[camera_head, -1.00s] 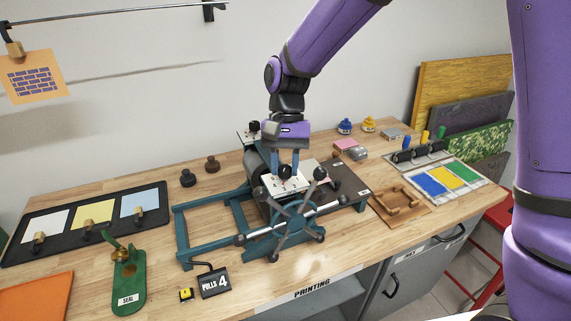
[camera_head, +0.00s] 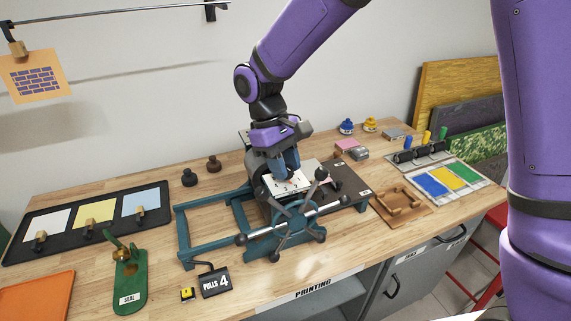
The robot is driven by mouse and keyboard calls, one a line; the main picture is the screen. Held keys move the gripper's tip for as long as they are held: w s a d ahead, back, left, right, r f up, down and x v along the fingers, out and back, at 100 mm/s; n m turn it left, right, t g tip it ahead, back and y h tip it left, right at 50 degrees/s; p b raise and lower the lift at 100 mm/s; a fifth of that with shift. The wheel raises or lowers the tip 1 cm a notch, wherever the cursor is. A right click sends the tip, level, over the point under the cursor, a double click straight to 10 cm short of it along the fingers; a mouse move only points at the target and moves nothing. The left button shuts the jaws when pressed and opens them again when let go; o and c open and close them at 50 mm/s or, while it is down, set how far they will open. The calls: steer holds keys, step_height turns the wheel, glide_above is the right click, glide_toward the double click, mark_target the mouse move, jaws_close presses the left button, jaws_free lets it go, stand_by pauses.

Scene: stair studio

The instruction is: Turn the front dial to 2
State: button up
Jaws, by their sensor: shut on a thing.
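The front dial's white number plate (camera_head: 276,184) sits on top of the teal printing press (camera_head: 183,240), behind its spoked wheel. A few digits such as 4 and 3 show on it. My gripper (camera_head: 290,176) points down over the plate and is shut on the front dial's black knob. The fingers and hand hide the knob, so I cannot tell which number it points to. A second white plate (camera_head: 243,134) shows partly behind my wrist, at the far side of the press.
The spoked wheel (camera_head: 297,216) stands close in front of the gripper. A "PULLS 4" sign (camera_head: 216,282) and a green seal press (camera_head: 130,285) are at the front left. A wooden frame (camera_head: 400,205) lies right of the press.

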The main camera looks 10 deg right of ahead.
steer(key=shift+n+t, duration=0.3)
steer(key=shift+n, duration=0.5)
steer(key=o, duration=0.9)
steer(key=shift+h, duration=0.3)
steer(key=shift+r, duration=0.1)
steer(key=v, duration=1)
steer(key=shift+r, duration=0.3)
